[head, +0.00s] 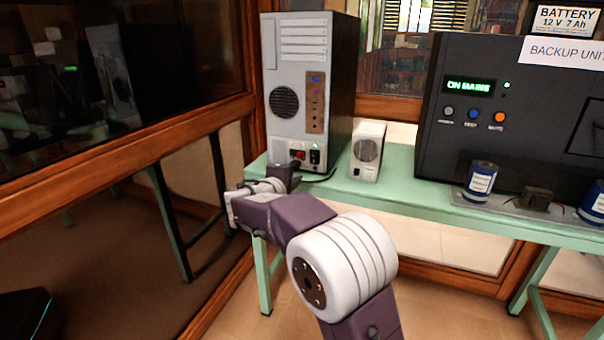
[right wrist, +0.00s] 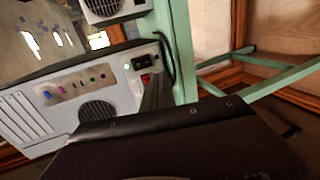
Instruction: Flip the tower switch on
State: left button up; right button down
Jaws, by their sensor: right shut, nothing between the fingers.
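The grey computer tower (head: 300,80) stands at the left end of the green table, its panel of ports facing me. Low on that panel is a red switch (head: 297,154), beside a black power socket (head: 315,158) and a small lit green light. The switch also shows in the right wrist view (right wrist: 146,78). I cannot tell which way its rocker is tipped. My right gripper (head: 290,170) is shut and empty, its fingertips at or just below the switch. Its dark finger (right wrist: 156,92) overlaps the switch's edge in the wrist view; contact is unclear. My left gripper is not in view.
A small white speaker-like box (head: 367,151) stands right of the tower on the green table (head: 400,190). A black cable runs from the socket. A large black backup unit (head: 480,140) with blue cans (head: 480,182) fills the right. A wood-framed glass wall is left.

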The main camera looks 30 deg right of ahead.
jog(key=v, duration=0.2)
jog(key=shift+s+a+f, duration=0.15)
jog(key=shift+s+a, duration=0.05)
jog(key=shift+a, duration=0.1)
